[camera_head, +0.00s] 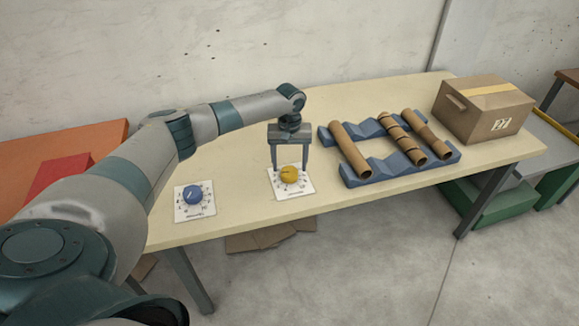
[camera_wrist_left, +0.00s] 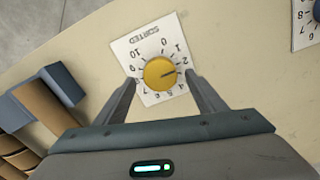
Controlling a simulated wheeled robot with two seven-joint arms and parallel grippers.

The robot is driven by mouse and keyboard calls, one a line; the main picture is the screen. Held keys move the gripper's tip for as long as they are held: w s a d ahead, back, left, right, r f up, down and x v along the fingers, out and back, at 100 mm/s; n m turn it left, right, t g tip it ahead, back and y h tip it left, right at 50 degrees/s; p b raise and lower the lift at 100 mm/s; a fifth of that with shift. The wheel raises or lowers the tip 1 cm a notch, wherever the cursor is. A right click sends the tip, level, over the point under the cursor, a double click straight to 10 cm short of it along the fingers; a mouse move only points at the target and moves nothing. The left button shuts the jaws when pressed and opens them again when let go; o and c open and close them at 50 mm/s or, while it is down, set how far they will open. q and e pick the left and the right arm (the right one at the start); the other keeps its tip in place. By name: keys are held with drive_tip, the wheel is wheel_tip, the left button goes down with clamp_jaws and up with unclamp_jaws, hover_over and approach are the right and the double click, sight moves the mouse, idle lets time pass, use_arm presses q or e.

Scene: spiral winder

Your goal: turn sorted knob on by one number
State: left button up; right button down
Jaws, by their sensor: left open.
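The yellow knob (camera_head: 289,174) sits on a white dial card near the table's front edge. In the left wrist view the yellow knob (camera_wrist_left: 159,73) shows beside the upside-down word SORTED, with numbers around it. Its dark pointer line points right, around 2 to 3; the exact mark is unclear beside the finger. My left gripper (camera_head: 290,168) points down over the card, open, its fingers on either side of the knob. In the wrist view the left gripper's fingertips (camera_wrist_left: 160,77) flank the knob with gaps. My right gripper is not in view.
A blue knob (camera_head: 193,195) on another card stands to the left. A blue rack (camera_head: 356,180) with brown tubes (camera_head: 350,152) lies to the right of the gripper. A cardboard box (camera_head: 484,108) stands at the table's right end. The table (camera_head: 240,215) is bare between the cards.

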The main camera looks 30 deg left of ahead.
sight(289, 174)
use_arm(q)
drive_tip(key=shift+f, duration=1.2)
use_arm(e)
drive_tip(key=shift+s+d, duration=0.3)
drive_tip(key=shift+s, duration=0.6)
use_arm(q)
drive_tip(key=c, duration=1.1)
drive_tip(key=shift+o, duration=0.2)
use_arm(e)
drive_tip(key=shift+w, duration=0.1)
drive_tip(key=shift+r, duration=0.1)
